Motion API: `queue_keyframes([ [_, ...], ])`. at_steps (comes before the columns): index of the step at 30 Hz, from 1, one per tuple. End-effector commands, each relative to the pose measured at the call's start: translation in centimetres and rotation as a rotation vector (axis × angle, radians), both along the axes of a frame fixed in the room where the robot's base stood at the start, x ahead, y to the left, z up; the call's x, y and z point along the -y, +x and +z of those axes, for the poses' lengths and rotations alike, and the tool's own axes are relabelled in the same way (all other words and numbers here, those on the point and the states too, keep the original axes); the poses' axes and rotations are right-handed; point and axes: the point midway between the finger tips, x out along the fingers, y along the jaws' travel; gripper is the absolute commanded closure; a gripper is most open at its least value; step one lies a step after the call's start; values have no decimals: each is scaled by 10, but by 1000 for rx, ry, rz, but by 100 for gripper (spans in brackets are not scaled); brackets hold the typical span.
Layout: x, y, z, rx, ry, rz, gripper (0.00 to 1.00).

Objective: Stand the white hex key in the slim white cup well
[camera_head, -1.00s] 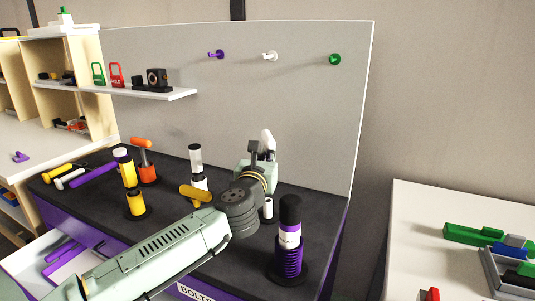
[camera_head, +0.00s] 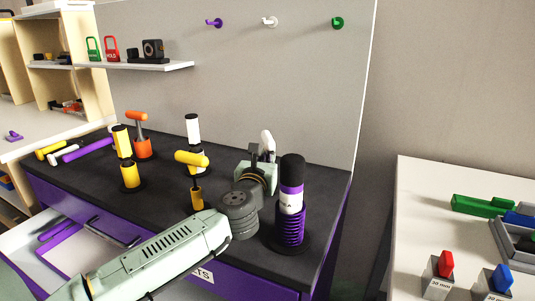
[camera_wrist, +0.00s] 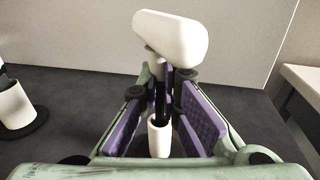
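The white hex key has a thick white handle (camera_wrist: 170,38) above a dark shaft in the wrist view. In the head view its white handle (camera_head: 266,138) stands above my gripper (camera_head: 258,160). My gripper (camera_wrist: 165,85) has purple finger pads closed on the key just below its handle. The slim white cup well (camera_wrist: 159,138) shows between the fingers, below the key. The shaft lines up with the cup's mouth; I cannot tell if its tip is inside. In the head view my wrist hides the cup.
A purple holder (camera_head: 291,228) with a black-topped tool stands close right of my wrist. A yellow T-handle tool (camera_head: 191,160) and an orange one (camera_head: 137,117) stand to the left. A grey back panel (camera_head: 300,80) rises behind the dark bench top (camera_head: 90,165).

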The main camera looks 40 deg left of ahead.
Motion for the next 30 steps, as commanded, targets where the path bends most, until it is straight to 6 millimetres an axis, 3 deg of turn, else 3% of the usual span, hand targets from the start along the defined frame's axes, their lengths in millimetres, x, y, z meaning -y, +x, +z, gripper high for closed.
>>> queue_keyframes([
  [30, 0, 0, -7, 0, 0, 0, 100],
])
